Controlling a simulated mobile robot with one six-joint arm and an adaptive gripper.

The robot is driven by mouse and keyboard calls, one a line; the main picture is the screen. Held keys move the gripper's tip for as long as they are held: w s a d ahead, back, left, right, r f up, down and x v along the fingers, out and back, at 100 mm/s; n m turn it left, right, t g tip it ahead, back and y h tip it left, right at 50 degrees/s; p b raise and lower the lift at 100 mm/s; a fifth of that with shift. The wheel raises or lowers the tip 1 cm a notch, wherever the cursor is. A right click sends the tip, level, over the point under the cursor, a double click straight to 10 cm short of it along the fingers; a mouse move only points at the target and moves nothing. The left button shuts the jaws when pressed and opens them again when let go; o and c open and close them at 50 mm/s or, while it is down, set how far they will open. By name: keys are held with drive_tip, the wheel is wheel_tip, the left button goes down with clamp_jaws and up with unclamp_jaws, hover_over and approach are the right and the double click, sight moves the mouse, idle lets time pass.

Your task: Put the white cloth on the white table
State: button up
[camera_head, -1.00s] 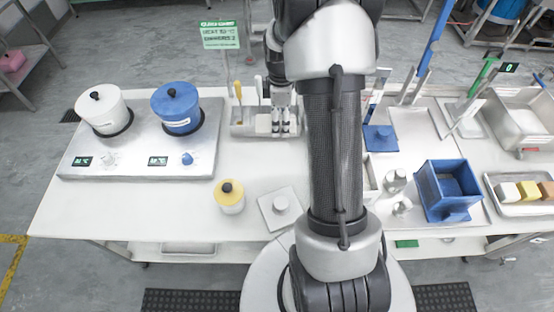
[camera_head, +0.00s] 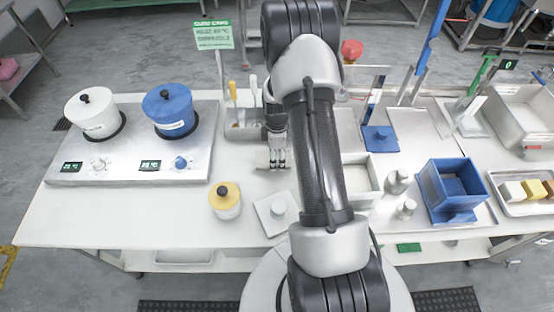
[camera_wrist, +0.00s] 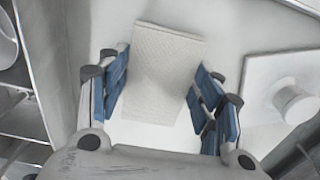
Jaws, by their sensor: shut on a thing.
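The white cloth (camera_wrist: 165,65) shows as a pale, textured rectangle between the blue-padded fingers of my gripper (camera_wrist: 160,88) in the wrist view. My gripper is shut on it. In the head view my gripper (camera_head: 278,158) points down over the middle of the white table (camera_head: 100,215), in front of the tool holder, and the cloth is hard to make out there. The bare tabletop (camera_wrist: 228,45) lies below the cloth in the wrist view. I cannot tell whether the cloth touches the table.
A square plate with a knob (camera_head: 277,212) and a yellow-lidded jar (camera_head: 225,202) stand in front of my gripper. A hotplate (camera_head: 130,160) bears a white pot (camera_head: 92,115) and a blue pot (camera_head: 170,112) at left. Metal cups (camera_head: 405,208) and a blue bin (camera_head: 450,188) stand right.

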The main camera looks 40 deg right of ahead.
drive_tip(key=shift+f, duration=0.9)
drive_tip(key=shift+f, duration=0.1)
drive_tip(key=shift+f+b, duration=0.15)
drive_tip(key=shift+b, duration=0.15)
drive_tip(key=o, duration=0.9)
drive_tip(key=shift+o, duration=0.2)
drive_tip(key=shift+r, duration=0.2)
